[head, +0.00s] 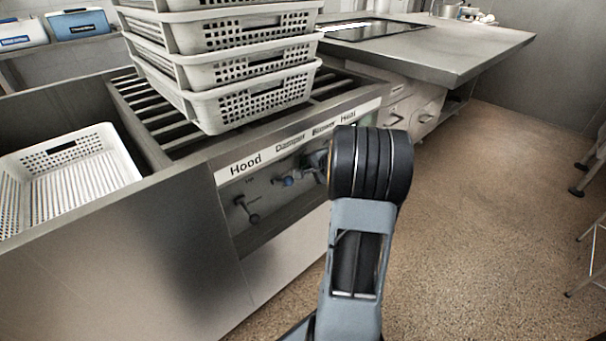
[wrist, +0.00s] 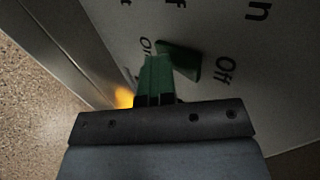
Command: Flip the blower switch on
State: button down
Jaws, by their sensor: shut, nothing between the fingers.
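The control panel below the stacked baskets carries the labels Hood, Damper, Blower (head: 324,130) and Heat. In the wrist view, a dark green switch (wrist: 183,62) sits on the panel between the words On, at its left, and Off, at its right. My gripper (wrist: 154,72) is shut and empty, with its greenish fingertips right at the switch's left side, by the On label. They overlap the switch in the picture; I cannot tell whether they touch it or which way it is set. In the head view my arm hides the gripper and this switch.
Stacked white perforated baskets (head: 255,88) stand on the slatted rack above the panel. Another basket (head: 112,165) is at the left. A knob (head: 246,209) sticks out under Hood. An orange glow (wrist: 124,97) shows beside my gripper.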

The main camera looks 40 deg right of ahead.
jog(key=shift+w+a+f, duration=0.2)
dwell(0.5)
jog(key=s+d+r+p, duration=0.1)
jog(key=s+r, duration=0.2)
jog(key=s, duration=1)
jog(key=shift+s+d+r, duration=0.2)
jog(key=shift+s+d, duration=0.05)
jog(key=shift+s, duration=0.05)
